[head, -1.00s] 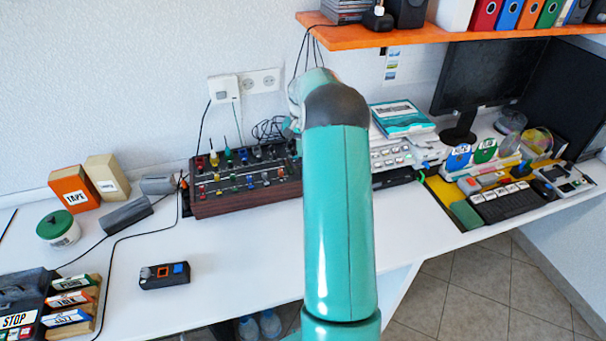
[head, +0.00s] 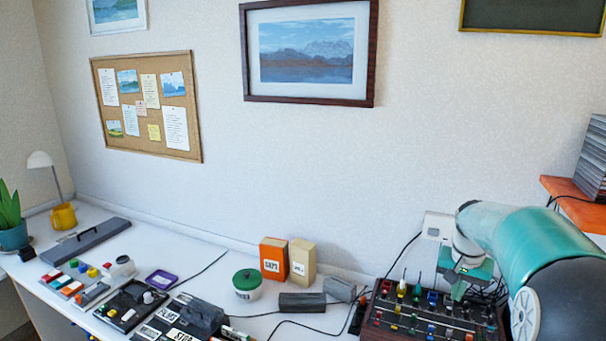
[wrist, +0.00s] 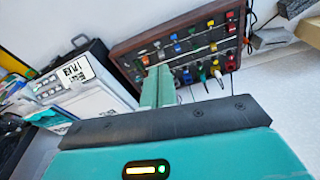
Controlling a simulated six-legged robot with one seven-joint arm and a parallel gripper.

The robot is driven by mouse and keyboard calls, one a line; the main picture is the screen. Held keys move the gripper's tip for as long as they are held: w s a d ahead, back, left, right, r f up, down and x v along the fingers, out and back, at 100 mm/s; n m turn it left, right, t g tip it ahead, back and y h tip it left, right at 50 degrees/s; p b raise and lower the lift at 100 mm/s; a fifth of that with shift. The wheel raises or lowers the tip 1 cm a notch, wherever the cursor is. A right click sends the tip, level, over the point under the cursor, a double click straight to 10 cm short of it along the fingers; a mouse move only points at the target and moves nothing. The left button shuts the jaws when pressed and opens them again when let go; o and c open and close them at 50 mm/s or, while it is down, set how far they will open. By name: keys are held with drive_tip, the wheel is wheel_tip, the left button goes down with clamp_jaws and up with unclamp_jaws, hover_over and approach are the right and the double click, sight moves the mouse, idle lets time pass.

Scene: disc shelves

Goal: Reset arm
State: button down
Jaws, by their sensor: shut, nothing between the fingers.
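My arm comes in from the right edge of the head view and bends down over the mixer panel. My gripper (head: 460,287) is shut and empty, its fingers pointing down above the panel's right part. The wrist view shows the closed fingers (wrist: 158,88) together, with the brown-framed mixer panel (wrist: 188,55) with coloured knobs beyond them. In the head view the mixer panel (head: 425,318) stands on the white desk at the lower right, partly hidden by my arm. I cannot tell whether the fingertips touch it.
A grey-white device with a label (wrist: 78,75) lies left of the panel in the wrist view. In the head view, an orange box (head: 273,259), a cream box (head: 302,262) and a green-lidded tub (head: 247,284) stand left of the panel. An orange shelf (head: 572,202) juts out at right.

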drive_tip(key=s+a+r+n+t, duration=0.1)
drive_tip(key=s+a+r+n, duration=0.1)
drive_tip(key=s+a+r, duration=0.45)
drive_tip(key=s+a+r+n+t, duration=0.1)
drive_tip(key=s+a+n, duration=0.15)
drive_tip(key=a, duration=0.65)
drive_tip(key=s+a+f+n+t+y, duration=0.1)
drive_tip(key=s+a+f+n+t, duration=0.1)
drive_tip(key=s+a, duration=0.8)
drive_tip(key=s+n, duration=0.1)
drive_tip(key=s, duration=0.3)
drive_tip(key=shift+a, duration=0.2)
drive_tip(key=shift+w, duration=0.1)
